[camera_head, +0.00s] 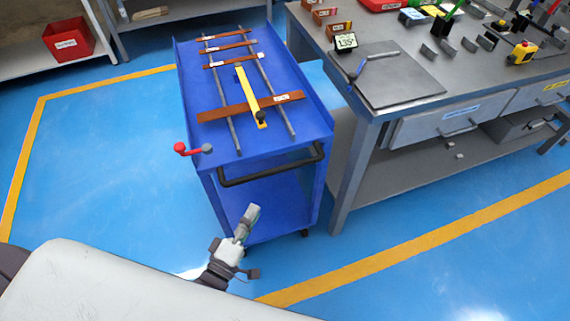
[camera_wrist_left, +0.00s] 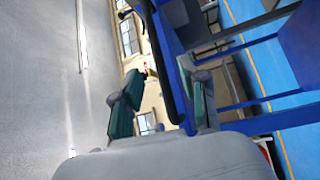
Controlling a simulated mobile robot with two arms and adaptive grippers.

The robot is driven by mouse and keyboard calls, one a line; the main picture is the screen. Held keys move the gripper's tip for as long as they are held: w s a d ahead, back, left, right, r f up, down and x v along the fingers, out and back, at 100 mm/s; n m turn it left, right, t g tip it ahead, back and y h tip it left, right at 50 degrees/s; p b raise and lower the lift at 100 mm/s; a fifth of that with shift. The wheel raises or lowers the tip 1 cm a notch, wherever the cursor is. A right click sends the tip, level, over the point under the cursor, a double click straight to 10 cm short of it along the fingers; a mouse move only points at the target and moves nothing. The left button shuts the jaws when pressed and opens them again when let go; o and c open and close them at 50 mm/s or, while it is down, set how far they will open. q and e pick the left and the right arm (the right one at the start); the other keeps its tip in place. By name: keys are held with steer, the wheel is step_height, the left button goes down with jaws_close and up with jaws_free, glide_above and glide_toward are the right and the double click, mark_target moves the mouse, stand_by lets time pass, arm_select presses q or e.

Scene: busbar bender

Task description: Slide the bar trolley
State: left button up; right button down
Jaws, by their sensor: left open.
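The blue bar trolley (camera_head: 205,130) stands in the left middle of the head view, with a black handle (camera_head: 270,172) across its near end. Copper-coloured bars (camera_head: 228,48) and a yellow tool or rule (camera_head: 250,97) lie across grey rails on its top. My left gripper (camera_head: 252,245) is below the handle, in front of the trolley's near end. In the left wrist view its two fingers (camera_wrist_left: 165,105) are apart, and the black handle (camera_wrist_left: 165,55) shows beyond and between them. I cannot tell if anything touches. My right gripper is not in view.
A grey workbench (camera_head: 385,75) with tools and drawers stands close to the trolley's right side. A red-knobbed lever (camera_head: 181,149) sticks out at the trolley's near left corner. A red bin (camera_head: 68,40) is on a shelf at the upper left. Blue floor left of the trolley is clear.

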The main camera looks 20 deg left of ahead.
mark_target(276, 168)
arm_select(q)
steer(key=x, duration=0.8)
steer(key=r+p+x, duration=0.1)
steer(key=x, duration=0.3)
steer(key=shift+w, duration=0.15)
steer(key=shift+w+d, duration=0.1)
steer(key=shift+w, duration=0.55)
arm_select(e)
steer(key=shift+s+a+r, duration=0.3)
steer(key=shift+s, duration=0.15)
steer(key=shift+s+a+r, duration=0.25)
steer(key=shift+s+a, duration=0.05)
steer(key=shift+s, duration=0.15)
arm_select(q)
jaws_close()
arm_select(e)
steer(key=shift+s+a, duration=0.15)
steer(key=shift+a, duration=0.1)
